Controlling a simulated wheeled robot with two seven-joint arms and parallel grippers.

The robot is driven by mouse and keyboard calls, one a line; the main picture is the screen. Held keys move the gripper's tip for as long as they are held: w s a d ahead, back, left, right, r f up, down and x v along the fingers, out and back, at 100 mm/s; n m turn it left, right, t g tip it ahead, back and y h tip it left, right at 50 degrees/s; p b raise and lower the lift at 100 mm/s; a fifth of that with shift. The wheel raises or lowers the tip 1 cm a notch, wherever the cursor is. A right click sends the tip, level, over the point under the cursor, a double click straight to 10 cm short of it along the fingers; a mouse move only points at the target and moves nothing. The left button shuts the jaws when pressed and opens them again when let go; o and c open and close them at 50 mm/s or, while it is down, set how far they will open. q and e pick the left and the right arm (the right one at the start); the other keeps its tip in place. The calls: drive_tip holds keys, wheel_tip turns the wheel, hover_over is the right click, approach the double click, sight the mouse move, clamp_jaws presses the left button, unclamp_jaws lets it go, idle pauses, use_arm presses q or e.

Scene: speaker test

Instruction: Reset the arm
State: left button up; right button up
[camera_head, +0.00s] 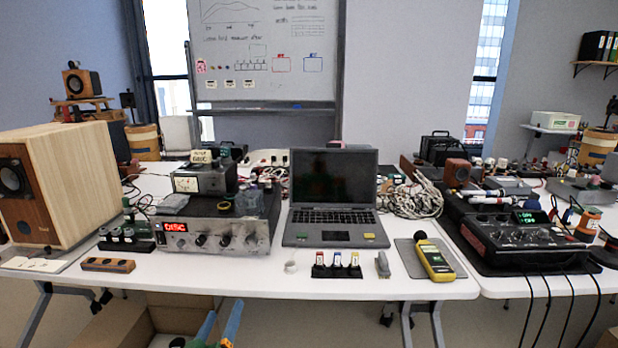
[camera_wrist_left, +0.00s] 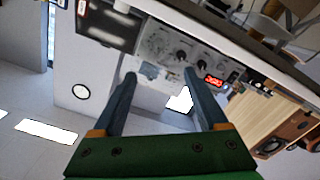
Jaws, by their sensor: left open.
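My left gripper (camera_head: 218,328) shows at the bottom edge of the head view, in front of and below the table's front edge, apart from everything on it. In the left wrist view its two blue-grey fingers (camera_wrist_left: 159,75) are spread apart with nothing between them. That view is tilted and shows the amplifier with its red display (camera_wrist_left: 214,80) and the wooden speaker (camera_wrist_left: 262,120) beyond the fingers. Most of the left arm is outside the head view. My right gripper is in neither view.
An open cardboard box (camera_head: 118,325) stands on the floor below, close to the left gripper.

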use_arm(q)
drive_tip(key=s+d+f+m+g, duration=0.15)
drive_tip(key=s+f+g, duration=0.35)
drive_tip(key=f, duration=0.9)
drive_tip(key=s+f+m+g, duration=0.25)
drive_tip(key=s+f, duration=0.45)
drive_tip(key=f, duration=0.7)
drive_tip(key=s+f+m+g, duration=0.1)
drive_tip(key=s+f+g, duration=0.3)
drive_tip(key=s+f, duration=0.65)
drive_tip(key=s+a+f+m+g+p, duration=0.1)
drive_tip(key=s+m+g, duration=0.15)
drive_tip(key=s, duration=0.85)
drive_tip(key=s+a+f+m+g, duration=0.1)
drive_tip(key=s+a+f+g, duration=0.15)
drive_tip(key=s, duration=0.75)
wheel_tip(320, 180, up, 12)
drive_tip(key=p, duration=1.1)
drive_tip(key=shift+w+d+n+y, duration=0.25)
drive_tip(key=shift+d+n+y, duration=0.05)
drive_tip(key=shift+d+n, duration=0.1)
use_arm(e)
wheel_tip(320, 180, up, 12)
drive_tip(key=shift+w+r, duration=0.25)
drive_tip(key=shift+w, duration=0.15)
use_arm(q)
drive_tip(key=shift+p, duration=0.3)
